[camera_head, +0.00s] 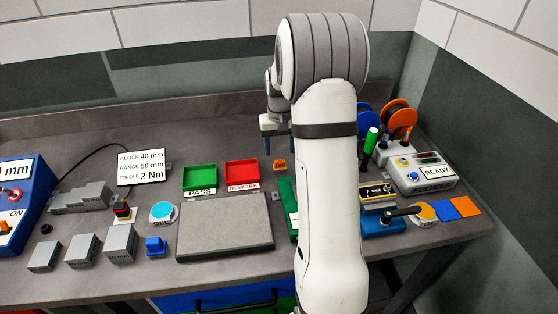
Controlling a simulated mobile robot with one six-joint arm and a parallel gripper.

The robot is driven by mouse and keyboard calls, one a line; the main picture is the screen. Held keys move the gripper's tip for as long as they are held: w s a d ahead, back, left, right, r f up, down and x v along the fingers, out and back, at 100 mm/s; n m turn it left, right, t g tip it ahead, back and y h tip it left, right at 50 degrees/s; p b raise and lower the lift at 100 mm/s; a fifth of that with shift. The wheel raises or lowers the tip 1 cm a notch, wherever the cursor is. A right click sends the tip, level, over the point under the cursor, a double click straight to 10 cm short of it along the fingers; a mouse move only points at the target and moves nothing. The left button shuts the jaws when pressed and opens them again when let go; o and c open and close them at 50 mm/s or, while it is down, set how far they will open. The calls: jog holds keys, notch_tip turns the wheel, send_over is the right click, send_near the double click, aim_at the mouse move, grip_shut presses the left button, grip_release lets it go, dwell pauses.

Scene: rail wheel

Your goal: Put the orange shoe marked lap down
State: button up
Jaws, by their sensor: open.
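A small orange block (279,165) with dark marking on its face stands on the grey bench, right of the red tray. It looks like the lap shoe, but the marking is too small to read. My gripper (279,146) is open, above and a little behind the orange block in the picture. No object shows between its fingers. My white arm hides part of the gripper and of the bench to its right.
Green PASS (200,178) and red REWORK (242,174) trays stand behind a grey plate (225,228). Grey blocks (120,243) and a blue block (155,246) lie left.

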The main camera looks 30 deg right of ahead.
aim_at(280, 162)
jog(key=s+a+r+n+t, duration=0.1)
jog(key=s+a+r, duration=0.8)
jog(key=s+r, duration=0.15)
jog(key=s+a+n+t, duration=0.1)
jog(key=s+a, duration=0.2)
jog(key=s, duration=0.5)
jog(key=s+a+n+t, duration=0.1)
jog(key=s+a, duration=0.3)
jog(key=s, duration=0.3)
jog(key=shift+s+a, duration=0.2)
jog(key=shift+s, duration=0.15)
jog(key=shift+f, duration=0.1)
